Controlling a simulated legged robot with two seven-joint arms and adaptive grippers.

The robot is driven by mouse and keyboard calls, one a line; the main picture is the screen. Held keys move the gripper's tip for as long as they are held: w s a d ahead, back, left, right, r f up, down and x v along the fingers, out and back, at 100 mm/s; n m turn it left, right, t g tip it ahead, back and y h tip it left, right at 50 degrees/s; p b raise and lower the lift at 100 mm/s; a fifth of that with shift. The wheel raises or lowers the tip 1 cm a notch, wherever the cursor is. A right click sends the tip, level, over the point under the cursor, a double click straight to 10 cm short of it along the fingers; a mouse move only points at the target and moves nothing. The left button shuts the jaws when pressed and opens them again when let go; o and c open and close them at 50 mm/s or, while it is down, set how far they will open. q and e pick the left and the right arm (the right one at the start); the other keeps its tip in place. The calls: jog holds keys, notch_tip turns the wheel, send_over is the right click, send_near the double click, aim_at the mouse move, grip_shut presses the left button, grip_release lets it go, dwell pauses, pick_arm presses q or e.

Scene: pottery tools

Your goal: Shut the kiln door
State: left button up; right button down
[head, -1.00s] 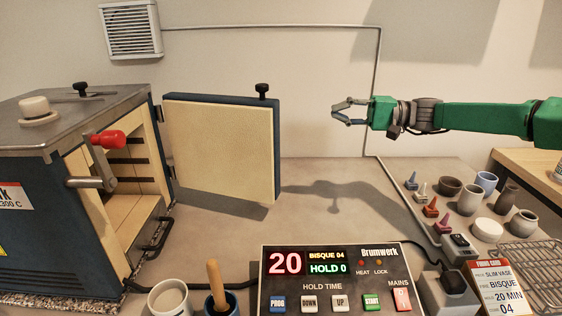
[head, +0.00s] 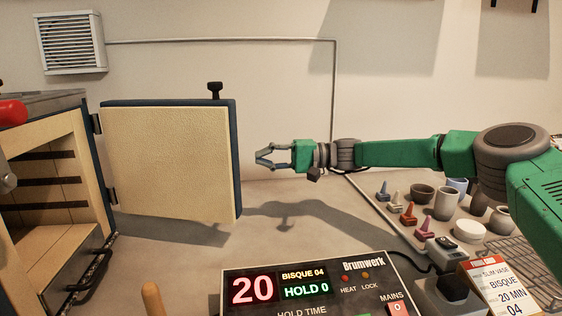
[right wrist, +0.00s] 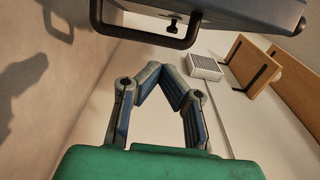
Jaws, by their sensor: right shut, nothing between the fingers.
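The kiln (head: 88,245) stands at the left edge of the head view, its shelved chamber uncovered. Its door (head: 165,160) stands wide open on hinges at the chamber's right side, cream lining towards me, with a black knob (head: 215,90) on top. My right gripper (head: 260,157) is shut and empty, pointing left, a little right of the door's free edge and seemingly apart from it. In the right wrist view the gripper (right wrist: 162,72) has its fingertips together. A dark panel there with a black bar handle (right wrist: 140,38) seems to be the door. My left gripper is out of view.
A control box (head: 320,285) stands at the front, with a wooden handle (head: 152,298) left of it. Small pots, coloured cones and a wire rack (head: 520,268) fill the right side. The bench below the door and gripper is clear. A vent (head: 70,42) is on the wall.

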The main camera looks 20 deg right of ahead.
jog(key=shift+s+a, duration=0.35)
jog(key=shift+a, duration=0.55)
jog(key=shift+s+a, duration=0.4)
jog(key=shift+a, duration=0.55)
jog(key=shift+s+a, duration=0.35)
jog(key=shift+a, duration=0.55)
